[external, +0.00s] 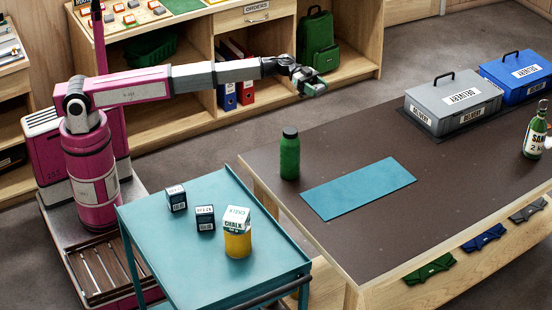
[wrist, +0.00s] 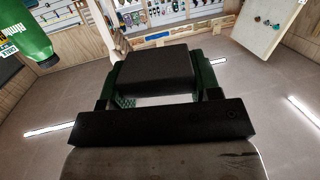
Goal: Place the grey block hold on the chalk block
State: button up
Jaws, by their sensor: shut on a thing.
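The grey block hold (wrist: 155,72) looks dark grey in the wrist view and sits between the green fingers of my gripper (wrist: 153,80). My gripper is shut on it. In the external view my gripper (external: 309,85) is raised in the air, behind the brown table and well away from the teal cart. The chalk block (external: 237,219) is a white cube marked CHALK. It rests on top of a yellow cylinder (external: 238,243) on the cart, with its top face clear. The chalk block does not show in the wrist view.
Two small dark boxes (external: 176,198) (external: 205,217) stand on the teal cart (external: 160,250) beside the yellow cylinder. A blue mat (external: 358,188) lies on that table, with grey and blue delivery boxes (external: 453,100) (external: 520,75) behind.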

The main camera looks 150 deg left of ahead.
notch_tip(320, 180, up, 23)
jog(key=m+g+h, duration=0.5)
jog(key=m+h, duration=0.6)
jog(key=h, duration=0.3)
send_over(236, 214)
notch_tip(236, 214, down, 12)
jog(key=shift+r, duration=0.2)
jog(key=shift+w+f, duration=0.1)
jog(key=shift+f, duration=1.9)
jog(key=shift+f, duration=0.2)
